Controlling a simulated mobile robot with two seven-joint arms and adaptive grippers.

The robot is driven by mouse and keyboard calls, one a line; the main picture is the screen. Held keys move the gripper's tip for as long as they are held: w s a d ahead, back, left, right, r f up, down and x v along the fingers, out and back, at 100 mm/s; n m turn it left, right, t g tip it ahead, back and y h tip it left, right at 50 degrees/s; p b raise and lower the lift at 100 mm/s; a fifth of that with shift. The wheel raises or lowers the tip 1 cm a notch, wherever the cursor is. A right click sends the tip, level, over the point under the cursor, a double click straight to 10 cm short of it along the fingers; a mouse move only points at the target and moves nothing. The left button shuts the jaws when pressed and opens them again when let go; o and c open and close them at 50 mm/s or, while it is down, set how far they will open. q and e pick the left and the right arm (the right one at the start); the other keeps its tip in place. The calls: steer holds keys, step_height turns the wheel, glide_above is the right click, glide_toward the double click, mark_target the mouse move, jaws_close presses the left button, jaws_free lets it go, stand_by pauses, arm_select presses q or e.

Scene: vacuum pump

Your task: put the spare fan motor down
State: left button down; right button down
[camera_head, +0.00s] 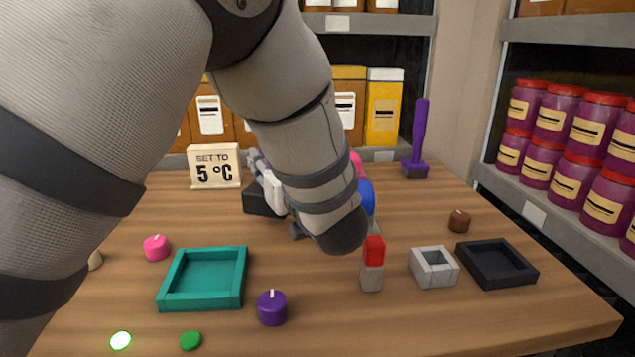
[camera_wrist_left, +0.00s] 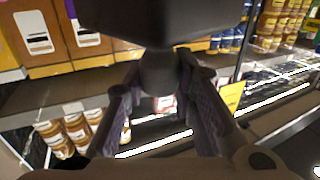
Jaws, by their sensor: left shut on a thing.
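My left arm comes in from the left across the head view, and its wrist hides part of the table's middle. My left gripper (camera_head: 268,185) shows only partly behind the forearm, above the table. In the left wrist view, its two fingers (camera_wrist_left: 160,98) are shut on a dark, blocky thing with a narrower round stem, which looks like the spare fan motor (camera_wrist_left: 165,22). A dark block at the gripper in the head view (camera_head: 260,203) seems to be the same motor; whether it touches the table I cannot tell. My right gripper is not in view.
A teal tray (camera_head: 238,285), a purple candle (camera_head: 272,310), a pink candle (camera_head: 156,248), a red-topped grey block (camera_head: 372,277), a grey square holder (camera_head: 434,267) and a black tray (camera_head: 521,273) stand on the table. A sign (camera_head: 214,168) and purple-handled tool (camera_head: 419,145) stand behind.

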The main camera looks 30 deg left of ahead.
arm_select(q)
steer(key=shift+w+a+f, duration=0.15)
steer(key=shift+w+f, duration=0.3)
steer(key=shift+w, duration=0.1)
steer(key=shift+f+b, duration=0.35)
steer(key=shift+f, duration=1.4)
steer(key=c, duration=1.3)
jaws_free()
steer(key=shift+c, duration=0.2)
steer(key=shift+r, duration=0.1)
steer(key=v, duration=0.6)
steer(key=shift+s+r, duration=0.1)
steer(key=shift+s+d, duration=0.3)
steer(key=shift+d, duration=0.25)
